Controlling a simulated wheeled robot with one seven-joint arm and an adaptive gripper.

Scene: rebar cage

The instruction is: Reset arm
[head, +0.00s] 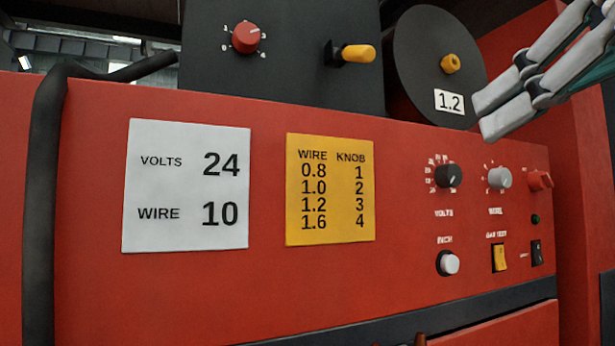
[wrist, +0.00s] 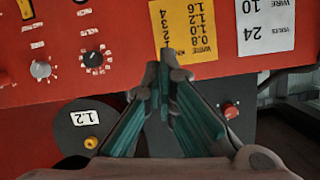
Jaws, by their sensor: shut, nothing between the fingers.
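My gripper (head: 482,115) reaches in from the upper right of the head view, in front of the red welding machine's panel (head: 270,283). In the wrist view my gripper (wrist: 164,58) shows its two teal-lined fingers with the tips together and nothing between them. The chart also shows in the head view (head: 330,232). I cannot tell the gap between my fingers and the panel.
A white card (head: 185,187) reads volts 24, wire 10. The panel holds a black volts knob (head: 448,176), a grey wire knob (head: 499,178), a white inch button (head: 448,263) and a yellow switch (head: 499,258). Above are a red knob (head: 245,38), a yellow lever (head: 357,54) and a 1.2 spool (head: 425,60).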

